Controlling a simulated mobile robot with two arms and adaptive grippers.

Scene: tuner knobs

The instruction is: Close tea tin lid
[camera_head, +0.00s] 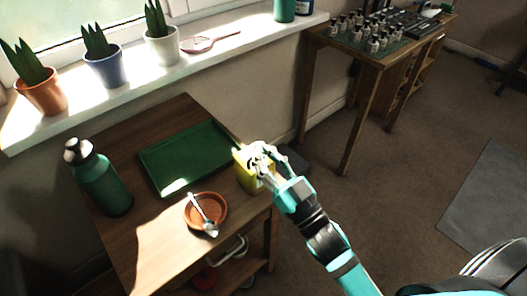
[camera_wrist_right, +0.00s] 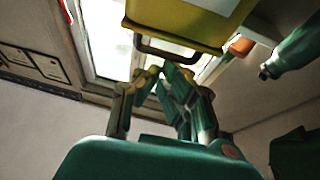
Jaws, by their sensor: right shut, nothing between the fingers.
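The yellow tea tin (camera_head: 253,181) stands at the right edge of the small wooden table in the head view. My right gripper (camera_head: 262,154) is over the top of the tin, with its fingers shut and empty. The gripper hides much of the tin's top, so I cannot tell how far the lid is open. In the right wrist view the yellow tin (camera_wrist_right: 165,28) shows at the top of the picture, with a dark wire-like bar along its edge. The shut fingers (camera_wrist_right: 162,76) are just below that bar; I cannot tell whether they touch it. My left gripper is not in view.
On the wooden table (camera_head: 140,240) are a green tray (camera_head: 190,150), a brown saucer (camera_head: 218,212) with a spoon (camera_head: 204,210) and a green bottle (camera_head: 105,185). Potted plants line the windowsill (camera_head: 140,88). A second table (camera_head: 345,55) with small bottles stands behind to the right.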

